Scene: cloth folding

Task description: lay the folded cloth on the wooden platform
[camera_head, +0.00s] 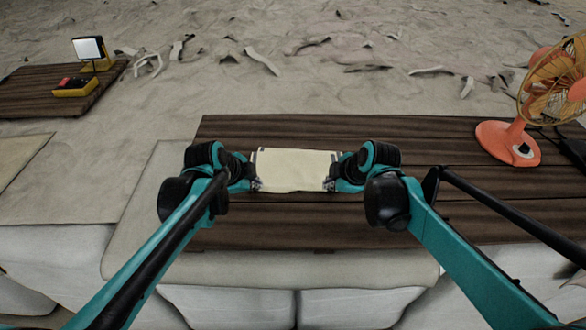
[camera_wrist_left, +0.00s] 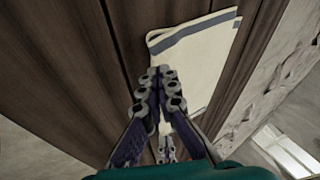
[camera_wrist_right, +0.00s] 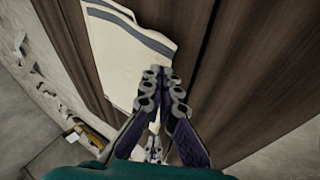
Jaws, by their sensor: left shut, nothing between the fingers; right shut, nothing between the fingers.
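The folded cloth (camera_head: 293,168) is a cream rectangle with dark stripes along its ends. It appears to lie flat on the dark wooden platform (camera_head: 420,135), near the middle of the head view. My left gripper (camera_head: 256,184) is at the cloth's left end and my right gripper (camera_head: 333,184) is at its right end. In the left wrist view the fingers (camera_wrist_left: 158,78) are shut and empty beside the striped cloth (camera_wrist_left: 205,62). In the right wrist view the fingers (camera_wrist_right: 162,75) are shut and empty beside the cloth (camera_wrist_right: 118,55). Whether the fingertips touch it is unclear.
An orange fan (camera_head: 512,142) stands at the platform's right. A second wooden board (camera_head: 25,90) at the far left holds a yellow device (camera_head: 75,87) and a small lit panel (camera_head: 88,48). Bare planks lie behind the cloth. Pale debris covers the ground beyond.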

